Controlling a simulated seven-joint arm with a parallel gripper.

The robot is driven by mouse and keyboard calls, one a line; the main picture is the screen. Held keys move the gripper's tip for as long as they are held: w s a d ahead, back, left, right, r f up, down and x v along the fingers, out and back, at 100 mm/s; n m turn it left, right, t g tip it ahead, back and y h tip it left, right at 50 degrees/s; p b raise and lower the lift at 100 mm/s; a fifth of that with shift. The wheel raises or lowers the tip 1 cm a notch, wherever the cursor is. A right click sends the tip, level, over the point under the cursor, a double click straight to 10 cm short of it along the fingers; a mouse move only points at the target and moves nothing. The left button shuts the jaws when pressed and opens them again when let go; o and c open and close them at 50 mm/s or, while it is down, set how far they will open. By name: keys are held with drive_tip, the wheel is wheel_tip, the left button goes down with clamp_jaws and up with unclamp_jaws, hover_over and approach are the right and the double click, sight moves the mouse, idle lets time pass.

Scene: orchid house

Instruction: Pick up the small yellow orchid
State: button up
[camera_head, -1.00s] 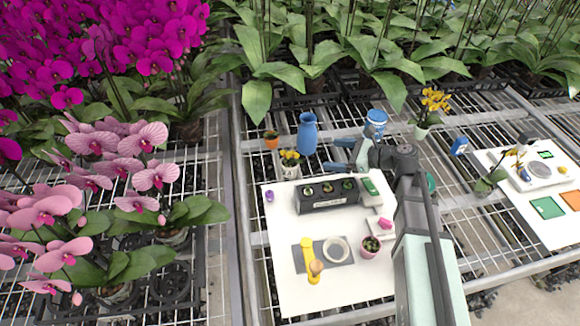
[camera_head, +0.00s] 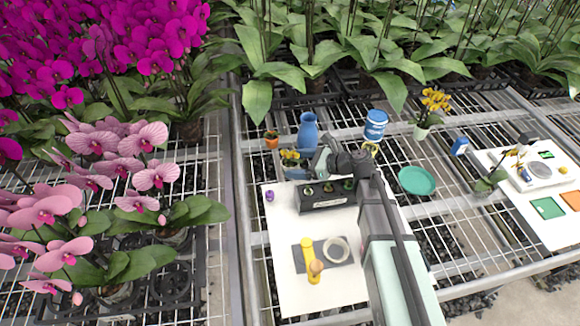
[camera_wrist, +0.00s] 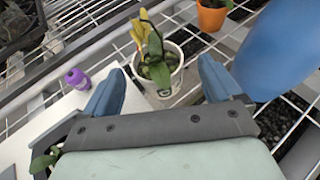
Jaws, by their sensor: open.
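The small yellow orchid (camera_head: 289,155) stands upright in a white pot at the back edge of the white board. In the wrist view its yellow petals (camera_wrist: 139,33), green leaves and white pot (camera_wrist: 160,82) show just beyond the fingertips. My gripper (camera_head: 305,166) is beside it in the head view and partly covers its pot. In the wrist view my gripper (camera_wrist: 161,66) is open, with one blue finger to each side of the pot's lower part. The fingers appear empty, and I cannot tell whether either touches the pot.
A blue vase (camera_head: 307,133) stands close behind my gripper, at right in the wrist view (camera_wrist: 280,45). An orange pot (camera_head: 271,141) is behind the orchid, and a purple bottle (camera_head: 269,196) is at left. A black tray (camera_head: 326,199) lies below my wrist. A taller yellow orchid (camera_head: 434,102) stands farther right.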

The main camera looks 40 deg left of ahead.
sight(285, 164)
drive_tip(key=shift+x, duration=2.65)
drive_tip(key=shift+c, duration=0.3)
drive_tip(key=c, duration=1.1)
